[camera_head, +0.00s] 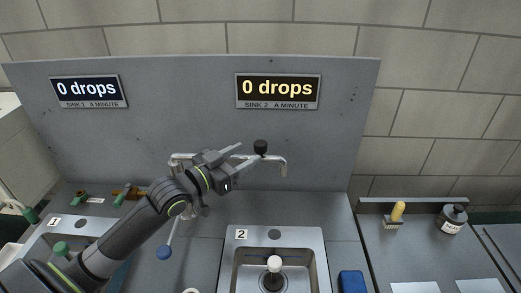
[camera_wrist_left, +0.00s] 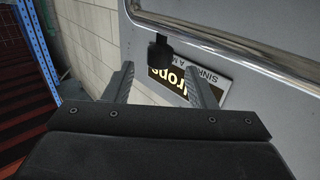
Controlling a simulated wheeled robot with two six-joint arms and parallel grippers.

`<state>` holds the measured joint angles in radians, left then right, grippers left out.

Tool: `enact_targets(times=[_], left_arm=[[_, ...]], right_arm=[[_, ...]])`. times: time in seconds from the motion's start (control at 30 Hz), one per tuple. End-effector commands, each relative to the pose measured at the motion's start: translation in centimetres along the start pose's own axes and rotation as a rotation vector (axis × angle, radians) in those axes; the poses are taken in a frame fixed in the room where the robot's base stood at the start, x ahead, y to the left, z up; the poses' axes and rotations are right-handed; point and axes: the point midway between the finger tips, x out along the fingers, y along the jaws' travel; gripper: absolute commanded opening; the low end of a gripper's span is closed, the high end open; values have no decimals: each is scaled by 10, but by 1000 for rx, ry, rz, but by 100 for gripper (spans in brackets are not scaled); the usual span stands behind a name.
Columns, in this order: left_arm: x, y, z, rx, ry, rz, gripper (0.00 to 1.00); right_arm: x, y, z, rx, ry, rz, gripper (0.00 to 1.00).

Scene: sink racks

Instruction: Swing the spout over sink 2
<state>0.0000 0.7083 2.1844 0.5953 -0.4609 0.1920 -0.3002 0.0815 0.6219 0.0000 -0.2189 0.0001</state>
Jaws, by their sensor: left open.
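The metal spout (camera_head: 275,159) runs sideways in front of the grey back panel, and its bent-down end is on the right, above the back of sink 2 (camera_head: 234,262) in the picture. A black knob (camera_head: 260,147) stands on the spout. My left gripper (camera_head: 243,160) is open beside the knob, to its left. In the left wrist view the knob (camera_wrist_left: 160,50) shows between and beyond the open fingers (camera_wrist_left: 163,82), and the shiny spout (camera_wrist_left: 230,45) crosses the upper right. I cannot tell whether a finger touches it. My right gripper is not in view.
Signs for sink 1 (camera_head: 88,91) and sink 2 (camera_head: 278,91) both read 0 drops. A blue-ended lever (camera_head: 164,252) hangs below my left arm. A white-topped plug (camera_head: 274,264) stands in sink 2. A blue sponge (camera_head: 351,281), brush (camera_head: 397,213) and bottle (camera_head: 452,220) are to the right.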

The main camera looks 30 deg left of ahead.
Motion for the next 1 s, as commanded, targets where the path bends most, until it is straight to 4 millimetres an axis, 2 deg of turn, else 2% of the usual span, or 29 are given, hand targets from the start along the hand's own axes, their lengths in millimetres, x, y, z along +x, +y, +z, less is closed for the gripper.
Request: enact_targets(times=[0.1,0.33,0.5,0.77,0.87,1.0], left_arm=[[21,0,-1,-4,4,-2,51],[50,0,-1,-2,1,-1,51],[60,0,-1,0,0,1,51],[61,0,0,1,-1,0,51],[61,0,0,1,-1,0,42],[61,0,0,1,-1,0,23]], right_arm=[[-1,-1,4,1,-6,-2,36],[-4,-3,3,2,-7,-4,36],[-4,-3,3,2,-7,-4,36],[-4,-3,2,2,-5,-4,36],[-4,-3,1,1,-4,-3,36],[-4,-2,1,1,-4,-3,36]])
